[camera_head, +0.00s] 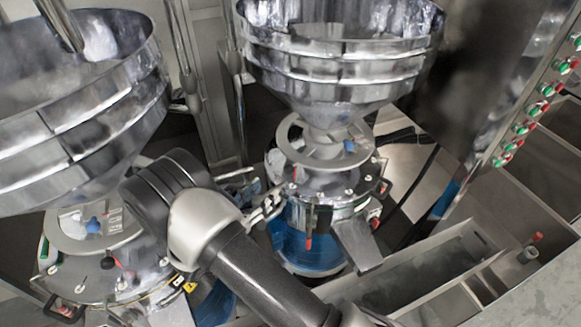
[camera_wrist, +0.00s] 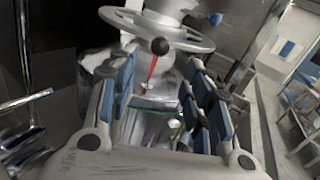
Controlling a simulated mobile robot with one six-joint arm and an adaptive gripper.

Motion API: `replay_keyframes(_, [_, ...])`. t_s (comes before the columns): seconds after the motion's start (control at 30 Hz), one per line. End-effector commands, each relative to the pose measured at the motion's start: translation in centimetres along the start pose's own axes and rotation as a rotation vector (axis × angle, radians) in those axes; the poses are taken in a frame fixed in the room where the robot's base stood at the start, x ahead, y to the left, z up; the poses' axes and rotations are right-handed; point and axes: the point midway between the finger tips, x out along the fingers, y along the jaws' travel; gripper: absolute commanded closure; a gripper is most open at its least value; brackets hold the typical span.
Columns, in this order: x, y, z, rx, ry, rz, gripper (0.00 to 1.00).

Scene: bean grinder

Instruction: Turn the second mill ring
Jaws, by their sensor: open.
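Two mills stand side by side in the head view, each with a grey ring under its hopper. The right mill's ring (camera_head: 291,151) has a blue knob near its right side. The left mill's ring (camera_head: 70,241) is partly covered by its hopper. My gripper (camera_head: 266,208) is at the right mill's left side, below ring height and apart from the ring. In the wrist view, my gripper (camera_wrist: 160,85) is open and empty, with blue-padded fingers.
Large metal hoppers (camera_head: 335,65) (camera_head: 70,130) overhang both rings. The right mill has a blue base (camera_head: 310,240) and a chute (camera_head: 357,243). Metal troughs (camera_head: 420,270) lie at lower right. A panel of green and red buttons (camera_head: 530,110) is at the right.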

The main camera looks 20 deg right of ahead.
Motion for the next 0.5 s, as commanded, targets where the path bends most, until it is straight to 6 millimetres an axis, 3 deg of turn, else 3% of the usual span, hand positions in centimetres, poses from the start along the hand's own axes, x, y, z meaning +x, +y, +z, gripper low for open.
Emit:
replay_keyframes(0.3, [7.2, -0.2, 0.0, 0.0, 0.001, -0.006, 0.54])
replay_keyframes(0.5, [10.5, -0.1, -0.1, 0.0, 0.001, -0.002, 0.54])
